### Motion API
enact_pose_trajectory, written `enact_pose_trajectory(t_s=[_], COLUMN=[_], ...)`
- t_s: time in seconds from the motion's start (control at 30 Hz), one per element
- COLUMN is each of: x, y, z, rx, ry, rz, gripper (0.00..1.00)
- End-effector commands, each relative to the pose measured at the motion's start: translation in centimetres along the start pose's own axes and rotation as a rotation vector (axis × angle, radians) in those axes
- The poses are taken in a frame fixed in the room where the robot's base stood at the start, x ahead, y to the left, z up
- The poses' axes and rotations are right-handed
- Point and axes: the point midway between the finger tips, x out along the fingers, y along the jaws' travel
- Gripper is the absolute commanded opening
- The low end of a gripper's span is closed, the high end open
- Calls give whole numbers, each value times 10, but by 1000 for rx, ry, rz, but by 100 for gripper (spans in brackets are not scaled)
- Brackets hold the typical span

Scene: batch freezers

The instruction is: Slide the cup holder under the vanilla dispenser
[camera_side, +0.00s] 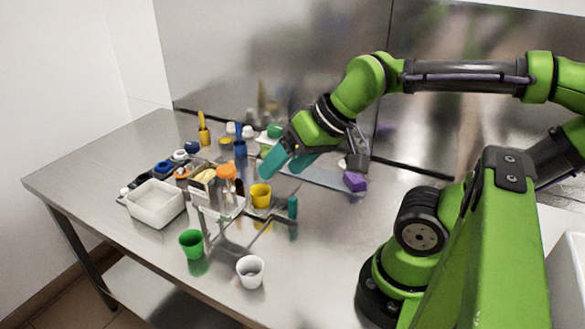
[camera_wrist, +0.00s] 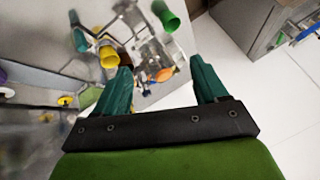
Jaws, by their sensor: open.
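My gripper (camera_side: 278,161) is open and empty, held above the back middle of the metal table, with teal fingers. The fingers also show in the wrist view (camera_wrist: 162,82), apart with nothing held between them. A yellow cup (camera_side: 261,195) stands below and slightly left of the fingers; it also shows in the wrist view (camera_wrist: 108,57), left of the fingers. Beside it, a low grey metal frame (camera_side: 262,229) runs to an upright teal handle (camera_side: 292,207). This may be the cup holder, but I cannot be sure. I cannot tell which fixture is the vanilla dispenser.
A green cup (camera_side: 191,243) and a white cup (camera_side: 250,271) stand toward the front edge. A white tub (camera_side: 155,204) is at left. Orange-topped containers (camera_side: 226,172) and bottles crowd the back left. A purple block (camera_side: 355,182) lies right.

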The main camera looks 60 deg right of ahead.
Motion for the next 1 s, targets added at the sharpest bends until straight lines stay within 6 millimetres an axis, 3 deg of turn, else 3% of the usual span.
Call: enact_pose_trajectory(t_s=[0.03, 0.17, 0.37, 0.63, 0.83, 1.0], x=[1, 13, 41, 63, 56, 69], y=[1, 13, 56, 124, 127, 132], z=[0, -6, -37, -69, -72, -63], rx=[5, 46, 33, -188, -334, -343], ry=[-1, -42, -210, -519, -591, -596], rz=[4, 48, 199, 311, 290, 285], gripper=[63, 47, 47, 47, 47, 47])
